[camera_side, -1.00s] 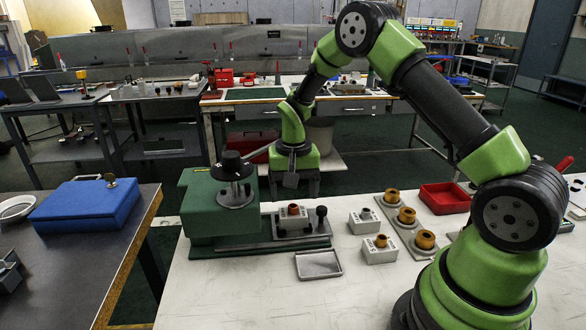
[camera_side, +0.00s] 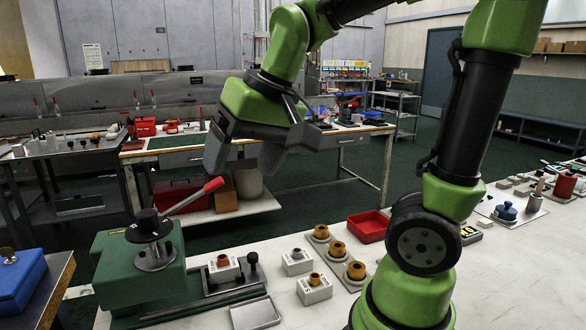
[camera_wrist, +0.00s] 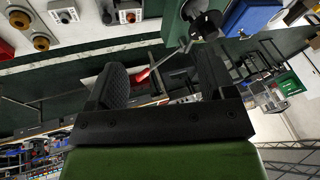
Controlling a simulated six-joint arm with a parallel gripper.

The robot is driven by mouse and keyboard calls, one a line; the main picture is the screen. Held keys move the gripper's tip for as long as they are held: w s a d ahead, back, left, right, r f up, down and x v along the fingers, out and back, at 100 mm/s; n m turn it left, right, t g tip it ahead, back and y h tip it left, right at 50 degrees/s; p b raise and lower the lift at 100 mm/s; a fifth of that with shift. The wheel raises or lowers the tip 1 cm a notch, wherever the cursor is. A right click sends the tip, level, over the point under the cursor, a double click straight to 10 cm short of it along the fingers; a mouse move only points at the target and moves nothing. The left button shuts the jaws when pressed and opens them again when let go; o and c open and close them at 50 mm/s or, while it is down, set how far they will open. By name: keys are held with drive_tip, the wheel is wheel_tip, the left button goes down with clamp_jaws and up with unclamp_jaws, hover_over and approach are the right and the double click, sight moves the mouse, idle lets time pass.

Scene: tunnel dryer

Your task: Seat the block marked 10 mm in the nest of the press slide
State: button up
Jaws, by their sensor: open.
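The green press (camera_side: 115,285) stands at the left with a red-handled lever (camera_side: 195,199). Its slide (camera_side: 205,302) carries a pale block with a red ring (camera_side: 223,269) beside black knobs; whether this block lies in the nest, I cannot tell. Two more pale blocks stand right of it: one with a grey top (camera_side: 296,263) and one with an orange ring (camera_side: 314,290). The markings are too small to read, so I cannot tell which is 10 mm. My gripper (camera_side: 243,160) is open and empty, high above and behind the slide; its fingers frame the wrist view (camera_wrist: 160,82).
A shallow tray (camera_side: 255,313) lies in front of the slide. Plates with orange rings (camera_side: 338,249) and a red bin (camera_side: 368,227) stand to the right. A blue box (camera_side: 18,285) is at far left. The white bench top (camera_side: 480,280) has free room at right.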

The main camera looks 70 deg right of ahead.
drive_tip(key=s+a+n+t+y, duration=0.1)
drive_tip(key=s+a+t, duration=0.1)
drive_tip(key=s, duration=0.6)
drive_tip(key=shift+s+a+r+n, duration=0.15)
drive_tip(key=shift+a+r+n, duration=0.05)
drive_tip(key=shift+a+n, duration=0.2)
